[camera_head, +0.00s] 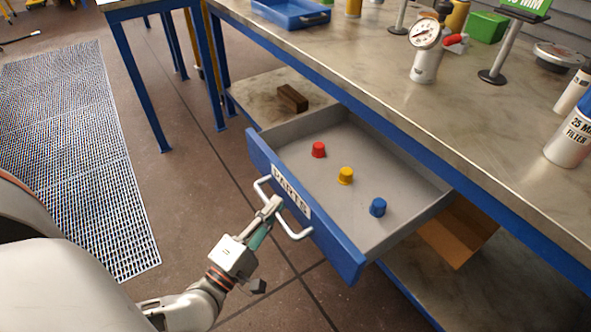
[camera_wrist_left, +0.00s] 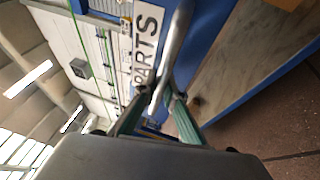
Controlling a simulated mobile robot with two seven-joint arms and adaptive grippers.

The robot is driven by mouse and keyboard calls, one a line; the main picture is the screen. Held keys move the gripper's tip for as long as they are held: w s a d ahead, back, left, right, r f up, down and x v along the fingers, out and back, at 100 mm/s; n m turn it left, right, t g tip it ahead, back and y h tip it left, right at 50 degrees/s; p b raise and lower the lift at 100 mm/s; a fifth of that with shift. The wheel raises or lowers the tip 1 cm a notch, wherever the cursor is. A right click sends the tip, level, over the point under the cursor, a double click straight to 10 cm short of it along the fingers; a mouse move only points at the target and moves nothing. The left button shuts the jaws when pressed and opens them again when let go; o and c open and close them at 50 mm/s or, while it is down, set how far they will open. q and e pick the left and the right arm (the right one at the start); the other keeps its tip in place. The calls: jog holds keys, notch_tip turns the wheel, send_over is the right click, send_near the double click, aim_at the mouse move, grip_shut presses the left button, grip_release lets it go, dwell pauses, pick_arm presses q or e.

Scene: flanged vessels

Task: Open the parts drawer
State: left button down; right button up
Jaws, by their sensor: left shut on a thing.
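The parts drawer (camera_head: 400,225) stands pulled out from under the workbench, with a blue front and a white "PARTS" label (camera_head: 291,191). Inside it are a red cap (camera_head: 318,149), a yellow cap (camera_head: 345,175) and a blue cap (camera_head: 378,207), apart from each other. My left gripper (camera_head: 270,210) is shut on the pale bar handle (camera_head: 299,235) on the drawer front. In the left wrist view the fingers (camera_wrist_left: 158,100) close around the handle bar (camera_wrist_left: 176,40), beside the label (camera_wrist_left: 147,40). My right gripper is not in view.
The workbench top (camera_head: 365,65) carries a pressure gauge (camera_head: 426,40), a filter bottle (camera_head: 572,130) and a blue tray (camera_head: 290,12). A brown block (camera_head: 292,98) and a cardboard box (camera_head: 458,235) sit on the lower shelf. Open floor (camera_head: 190,200) lies left of the drawer.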

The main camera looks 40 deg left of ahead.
pick_arm(q)
jog(key=s, duration=0.1)
jog(key=s+a, duration=0.1)
jog(key=s, duration=0.1)
jog(key=shift+s+a, duration=0.15)
jog(key=shift+s, duration=0.1)
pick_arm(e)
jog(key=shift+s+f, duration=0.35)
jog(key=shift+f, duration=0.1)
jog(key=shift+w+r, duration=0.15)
pick_arm(q)
jog(key=c, duration=2.2)
grip_release()
jog(key=shift+o, duration=0.6)
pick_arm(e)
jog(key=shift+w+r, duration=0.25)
pick_arm(q)
jog(key=s+f, duration=0.2)
jog(key=s, duration=1)
jog(key=shift+d, duration=0.3)
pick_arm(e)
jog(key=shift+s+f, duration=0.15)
pick_arm(q)
jog(key=shift+w, duration=0.1)
